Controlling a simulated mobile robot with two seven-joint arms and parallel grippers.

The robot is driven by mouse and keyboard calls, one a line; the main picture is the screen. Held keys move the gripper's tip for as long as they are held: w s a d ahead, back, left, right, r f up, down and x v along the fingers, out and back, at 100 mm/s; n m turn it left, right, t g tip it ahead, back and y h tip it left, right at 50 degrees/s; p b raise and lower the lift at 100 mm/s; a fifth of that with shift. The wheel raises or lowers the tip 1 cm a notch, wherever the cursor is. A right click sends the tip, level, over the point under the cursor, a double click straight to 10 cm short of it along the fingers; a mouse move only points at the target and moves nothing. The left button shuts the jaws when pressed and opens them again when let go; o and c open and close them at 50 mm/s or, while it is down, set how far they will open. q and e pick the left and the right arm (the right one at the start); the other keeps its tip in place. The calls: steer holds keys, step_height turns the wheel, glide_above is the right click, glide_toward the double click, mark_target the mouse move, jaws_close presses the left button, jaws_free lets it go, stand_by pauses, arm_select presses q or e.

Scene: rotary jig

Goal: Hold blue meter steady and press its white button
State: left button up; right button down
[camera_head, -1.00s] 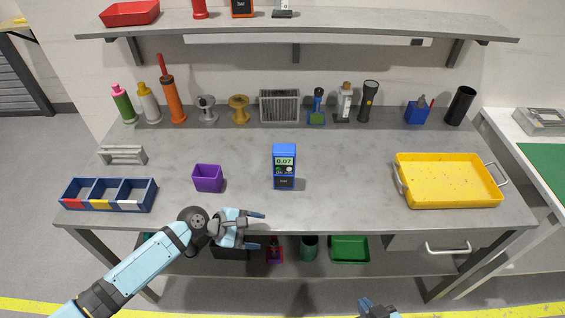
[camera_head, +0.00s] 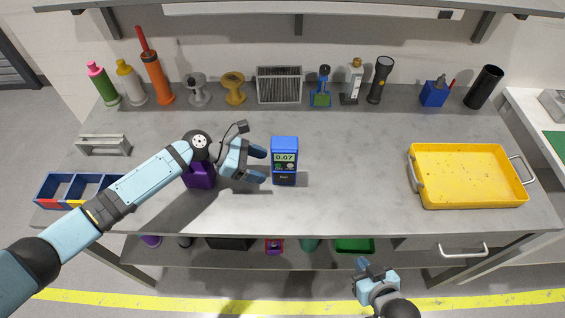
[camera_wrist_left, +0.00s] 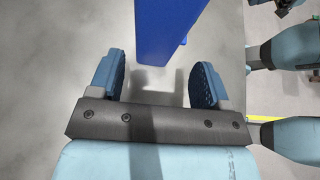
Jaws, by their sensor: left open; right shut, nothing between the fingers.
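The blue meter (camera_head: 285,143) stands upright near the middle of the table, its display reading 0.07. Small buttons show below the display, but I cannot make out a white one clearly. My left gripper (camera_head: 262,165) is open just left of the meter, its fingers pointing at it. In the left wrist view the meter (camera_wrist_left: 165,30) is ahead of and partly between the fingertips of my left gripper (camera_wrist_left: 152,78); contact is not visible. My right gripper (camera_head: 366,268) is shut and empty, in front of the table's edge, well away from the meter.
A purple bin (camera_head: 199,178) is partly hidden under my left arm. A blue divided tray (camera_head: 47,190) stands at the left, a yellow tray (camera_head: 468,196) at the right. Bottles, spools and a speaker-like grey box (camera_head: 279,85) line the back. The table right of the meter is clear.

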mark_target(280, 172)
arm_select(q)
steer(key=b+x, duration=0.1)
steer(key=x, duration=0.2)
steer(key=shift+f, duration=0.15)
steer(key=shift+p+x, duration=0.35)
steer(key=shift+x, duration=0.55)
steer(key=shift+d+f, duration=0.2)
steer(key=shift+d, duration=0.55)
steer(key=shift+f, duration=0.15)
arm_select(e)
steer(key=shift+w+f, duration=0.15)
steer(key=shift+w, duration=0.15)
arm_select(q)
steer(key=shift+c, duration=0.4)
arm_select(e)
steer(key=shift+f, duration=0.15)
